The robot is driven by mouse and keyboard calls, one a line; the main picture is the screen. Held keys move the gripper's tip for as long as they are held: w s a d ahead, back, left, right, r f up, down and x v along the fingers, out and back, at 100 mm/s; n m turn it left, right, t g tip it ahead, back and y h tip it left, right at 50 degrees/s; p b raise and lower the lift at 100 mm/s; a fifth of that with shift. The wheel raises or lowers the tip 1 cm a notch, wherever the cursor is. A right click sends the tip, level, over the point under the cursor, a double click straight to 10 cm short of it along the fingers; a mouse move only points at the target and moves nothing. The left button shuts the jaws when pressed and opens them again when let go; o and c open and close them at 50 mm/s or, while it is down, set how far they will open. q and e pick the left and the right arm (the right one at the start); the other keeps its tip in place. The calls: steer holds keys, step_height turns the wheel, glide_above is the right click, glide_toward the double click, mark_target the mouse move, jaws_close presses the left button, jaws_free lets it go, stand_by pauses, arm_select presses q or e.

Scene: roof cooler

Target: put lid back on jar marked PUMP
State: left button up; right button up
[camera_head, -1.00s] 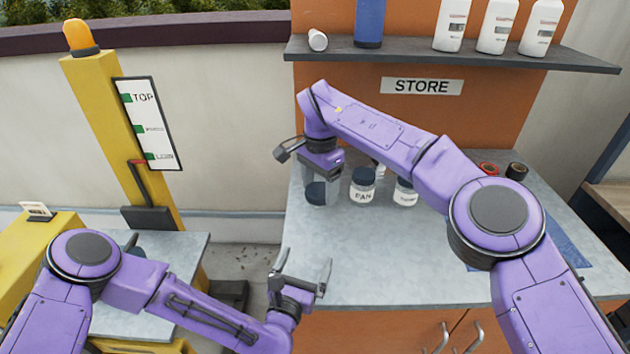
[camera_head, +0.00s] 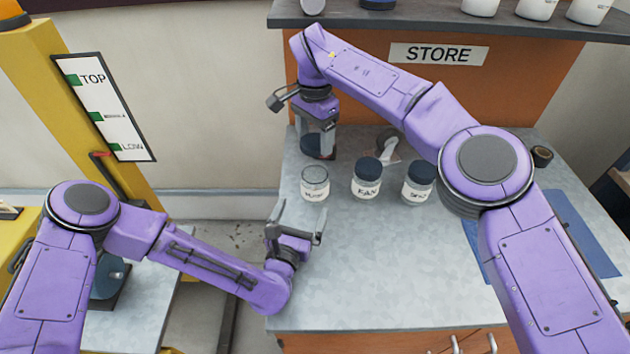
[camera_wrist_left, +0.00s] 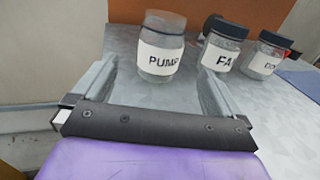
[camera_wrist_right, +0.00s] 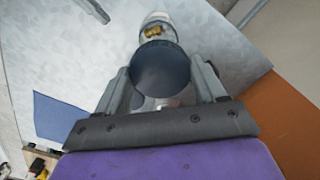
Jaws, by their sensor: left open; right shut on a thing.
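The glass jar marked PUMP (camera_wrist_left: 160,62) stands upright and lidless on the grey counter; it also shows in the head view (camera_head: 315,186). My right gripper (camera_head: 318,136) is shut on a dark round lid (camera_wrist_right: 160,70), which is behind the open jar in the head view and apart from it. The jar's open mouth (camera_wrist_right: 157,20) shows past the lid in the right wrist view, with yellowish bits inside. My left gripper (camera_head: 298,214) is open and empty at the near side of the PUMP jar, its fingers not around it.
A lidded jar reading FAN (camera_head: 366,182) and another lidded jar (camera_head: 418,185) stand to the right of the PUMP jar. A pale object (camera_head: 388,147) lies behind them. A blue mat (camera_head: 575,235) is at the right. The counter's front is clear.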

arm_select(q)
steer(key=shift+s+r, duration=0.15)
steer(key=shift+s, duration=0.1)
arm_select(e)
steer(key=shift+s+r, duration=0.15)
steer(key=shift+s, duration=0.1)
arm_select(q)
steer(key=x, duration=1.2)
steer(key=shift+w+d, duration=0.1)
arm_select(e)
steer(key=shift+w, duration=0.1)
arm_select(q)
steer(key=c, duration=1.4)
arm_select(e)
glide_above(315, 163)
steer(key=s, duration=0.3)
steer(key=shift+w+f, duration=0.1)
steer(key=shift+f, duration=2.5)
steer(key=shift+f, duration=0.85)
steer(key=shift+f, duration=0.55)
